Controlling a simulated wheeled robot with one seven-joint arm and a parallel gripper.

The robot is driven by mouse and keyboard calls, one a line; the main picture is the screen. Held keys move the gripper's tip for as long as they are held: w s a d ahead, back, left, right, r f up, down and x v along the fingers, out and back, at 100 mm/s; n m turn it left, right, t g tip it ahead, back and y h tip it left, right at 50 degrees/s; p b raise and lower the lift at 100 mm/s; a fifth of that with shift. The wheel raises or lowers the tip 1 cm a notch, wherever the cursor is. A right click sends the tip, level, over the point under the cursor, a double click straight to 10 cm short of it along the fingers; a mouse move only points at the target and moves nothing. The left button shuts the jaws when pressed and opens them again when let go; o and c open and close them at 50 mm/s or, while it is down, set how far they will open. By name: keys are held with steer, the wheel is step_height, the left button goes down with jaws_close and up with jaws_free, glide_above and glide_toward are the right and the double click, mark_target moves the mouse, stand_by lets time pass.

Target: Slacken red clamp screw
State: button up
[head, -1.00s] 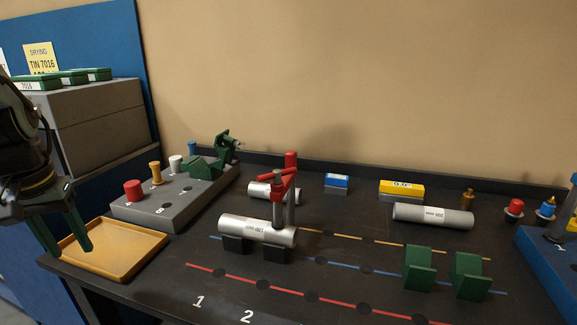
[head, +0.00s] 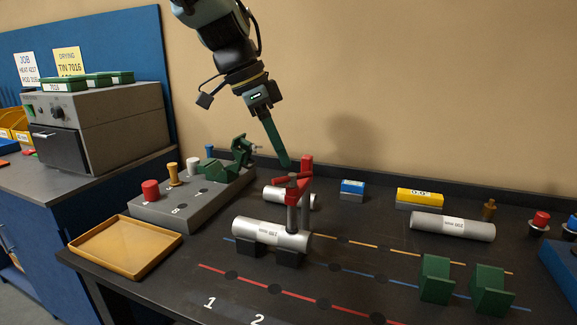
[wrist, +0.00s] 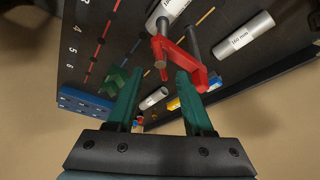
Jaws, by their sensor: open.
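The red clamp (head: 306,170) stands upright on the dark bench over a silver cylinder (head: 270,234), which rests on two black blocks. The clamp's screw (head: 291,190), with a red top part, points down toward the cylinder. In the wrist view the red clamp (wrist: 186,58) lies beyond my fingertips, with one end in line with the gap between them. My gripper (head: 286,164) has come down close above the clamp; in the wrist view it is open and empty (wrist: 157,76). Whether a finger touches the clamp cannot be told.
A grey stand (head: 190,205) with coloured knobs and a green clamp is left of the cylinder. An orange tray (head: 125,247) lies at the front left. Another silver cylinder (head: 278,196) lies behind, a longer one (head: 452,226) at right. Green V-blocks (head: 436,280) stand front right.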

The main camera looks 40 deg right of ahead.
mark_target(291, 174)
steer(key=shift+p+x, duration=0.35)
steer(key=shift+x, duration=2.15)
jaws_close()
